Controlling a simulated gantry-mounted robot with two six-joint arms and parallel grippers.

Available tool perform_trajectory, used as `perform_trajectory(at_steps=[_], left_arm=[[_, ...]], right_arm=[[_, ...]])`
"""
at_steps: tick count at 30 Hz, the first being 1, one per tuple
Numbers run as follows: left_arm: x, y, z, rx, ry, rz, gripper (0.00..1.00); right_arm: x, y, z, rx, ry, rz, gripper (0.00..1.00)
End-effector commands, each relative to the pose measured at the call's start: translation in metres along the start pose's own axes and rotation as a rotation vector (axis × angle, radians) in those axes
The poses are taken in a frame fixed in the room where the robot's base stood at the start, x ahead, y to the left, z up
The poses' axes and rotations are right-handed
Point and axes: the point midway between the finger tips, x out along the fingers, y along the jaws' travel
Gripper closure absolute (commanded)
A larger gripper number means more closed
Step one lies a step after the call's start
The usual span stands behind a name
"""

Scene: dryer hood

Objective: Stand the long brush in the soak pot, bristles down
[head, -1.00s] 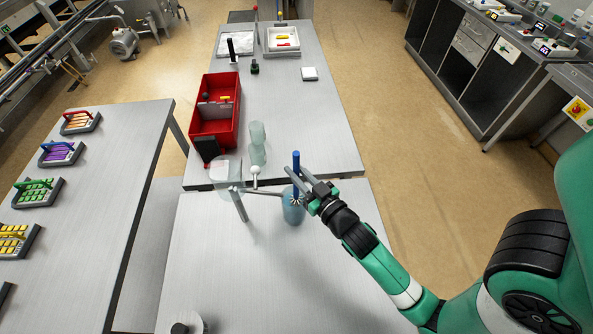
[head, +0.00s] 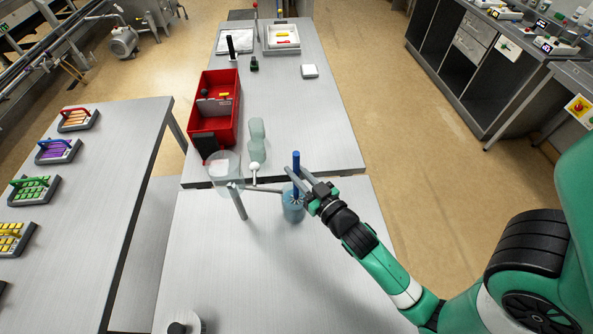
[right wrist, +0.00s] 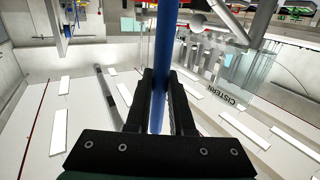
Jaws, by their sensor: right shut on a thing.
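The long brush has a blue handle (head: 296,160) that stands nearly upright. My right gripper (head: 297,180) is shut on this handle partway down, and the handle's top sticks up above the fingers. In the right wrist view the blue handle (right wrist: 163,60) runs between the two black fingers (right wrist: 160,105). A translucent blue pot (head: 293,212), which looks like the soak pot, stands on the near table directly below the gripper. The brush's lower end appears within the pot's outline. I cannot tell clearly how deep the bristles sit. My left gripper is not in view.
A grey post (head: 238,205) with a thin arm and a clear disc (head: 226,168) stands just left of the pot. A frosted bottle shape (head: 257,140) and a red bin (head: 215,125) are beyond. The near table's front (head: 270,290) is mostly clear.

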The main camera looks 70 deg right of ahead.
Motion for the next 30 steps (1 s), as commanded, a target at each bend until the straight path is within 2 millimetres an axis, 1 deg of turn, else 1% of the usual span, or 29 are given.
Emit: perform_trajectory(at_steps=[8,9,11,12,15,23,25,28,30], left_arm=[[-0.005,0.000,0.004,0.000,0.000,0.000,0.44],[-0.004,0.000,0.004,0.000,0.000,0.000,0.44],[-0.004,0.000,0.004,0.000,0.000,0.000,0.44],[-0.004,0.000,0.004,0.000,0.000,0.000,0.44],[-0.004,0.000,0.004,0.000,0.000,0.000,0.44],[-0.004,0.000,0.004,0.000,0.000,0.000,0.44],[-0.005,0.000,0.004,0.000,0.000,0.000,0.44],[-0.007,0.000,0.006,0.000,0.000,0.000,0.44],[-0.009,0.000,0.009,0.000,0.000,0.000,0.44]], right_arm=[[0.000,0.000,0.006,0.000,0.001,0.000,1.00],[0.000,0.000,0.006,0.000,0.001,0.000,0.77],[0.000,0.000,0.005,0.000,0.001,0.000,0.66],[0.000,0.000,0.005,0.000,0.001,0.000,0.59],[0.000,0.000,0.005,0.000,0.001,0.000,0.44],[0.000,0.000,0.006,0.000,-0.001,0.000,0.44],[-0.003,0.000,0.007,0.000,-0.001,0.000,0.44],[-0.015,-0.001,0.008,-0.001,-0.002,-0.001,0.44],[-0.029,-0.001,0.009,-0.002,-0.003,-0.002,0.44]])
